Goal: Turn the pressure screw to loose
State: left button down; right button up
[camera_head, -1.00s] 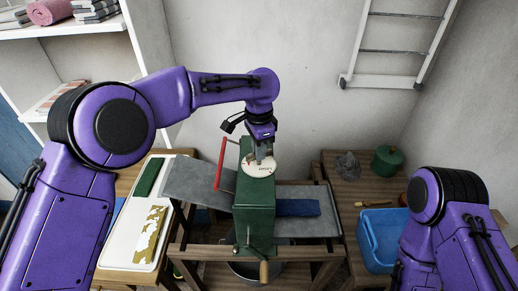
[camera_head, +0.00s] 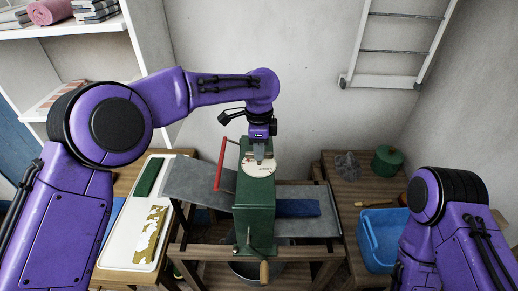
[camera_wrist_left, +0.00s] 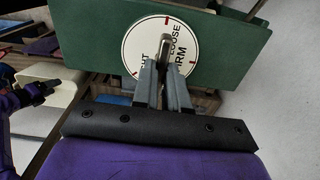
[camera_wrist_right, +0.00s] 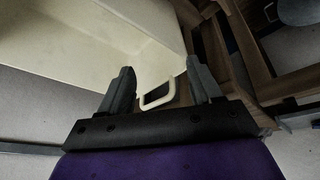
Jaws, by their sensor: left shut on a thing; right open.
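The pressure screw's metal handle (camera_wrist_left: 165,47) stands up from a round white dial (camera_head: 260,167) on top of the green press box (camera_head: 255,205). In the left wrist view the dial (camera_wrist_left: 138,42) shows the words LOOSE and FIRM, a partly covered third word, and red marks. I cannot tell which mark the screw points at. My left gripper (camera_head: 259,157) reaches down from above with its fingers shut on the screw's handle; the fingers (camera_wrist_left: 163,72) hide part of the dial. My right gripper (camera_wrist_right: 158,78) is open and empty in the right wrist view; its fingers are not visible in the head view.
A red lever (camera_head: 220,165) rises left of the box and a wooden-handled crank (camera_head: 264,270) hangs at its front. A blue cloth (camera_head: 298,208) lies on the right board. A blue tub (camera_head: 378,250) and a green pot (camera_head: 387,158) stand right; a white tray (camera_head: 120,248) lies left.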

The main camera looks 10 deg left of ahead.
pick_arm(q)
jog(key=shift+r, duration=0.1)
jog(key=c, duration=1.2)
grip_release()
jog(key=shift+o, duration=0.2)
jog(key=shift+w+r, duration=0.1)
jog(key=shift+r, duration=0.15)
pick_arm(e)
jog(key=shift+f, duration=0.15)
jog(key=shift+f+b, duration=0.45)
jog(key=shift+b, duration=0.2)
pick_arm(q)
notch_tip(320, 180, up, 10)
notch_tip(320, 180, down, 11)
jog(key=shift+r+p, duration=0.1)
jog(key=shift+p, duration=0.6)
jog(key=shift+n, duration=0.5)
pick_arm(e)
jog(key=shift+r, duration=0.6)
